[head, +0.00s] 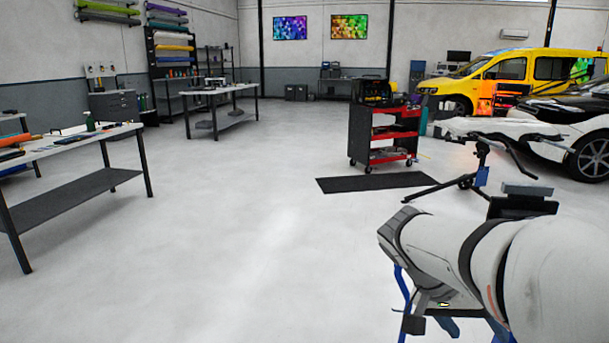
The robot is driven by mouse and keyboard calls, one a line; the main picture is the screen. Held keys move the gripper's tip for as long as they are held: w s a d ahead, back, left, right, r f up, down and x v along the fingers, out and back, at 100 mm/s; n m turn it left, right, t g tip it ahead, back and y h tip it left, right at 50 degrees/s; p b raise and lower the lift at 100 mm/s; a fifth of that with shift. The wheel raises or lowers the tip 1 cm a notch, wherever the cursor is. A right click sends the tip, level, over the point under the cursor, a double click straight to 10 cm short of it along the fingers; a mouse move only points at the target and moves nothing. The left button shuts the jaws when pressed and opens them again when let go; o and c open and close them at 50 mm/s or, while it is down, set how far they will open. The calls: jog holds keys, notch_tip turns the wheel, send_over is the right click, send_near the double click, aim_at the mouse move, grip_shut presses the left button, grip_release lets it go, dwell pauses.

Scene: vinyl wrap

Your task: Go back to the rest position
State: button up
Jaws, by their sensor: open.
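A large white curved body with dark bands (435,245) fills the lower right, close to the camera.
A red and black tool cart (384,135) stands beyond a dark floor mat (375,183). A white part (500,127) rests on a black stand at right, near a yellow van (510,75) and a dark car (588,130). Workbenches (80,140) stand left. The middle floor is clear.

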jog(key=s+a+r+n+t+y+p, duration=0.3)
jog(key=s+a+r+n+y+p, duration=0.2)
jog(key=a+r+p, duration=0.6)
jog(key=shift+a+n+t+y+p, duration=0.45)
jog(key=shift+n+y+p, duration=0.95)
jog(key=shift+p, duration=0.8)
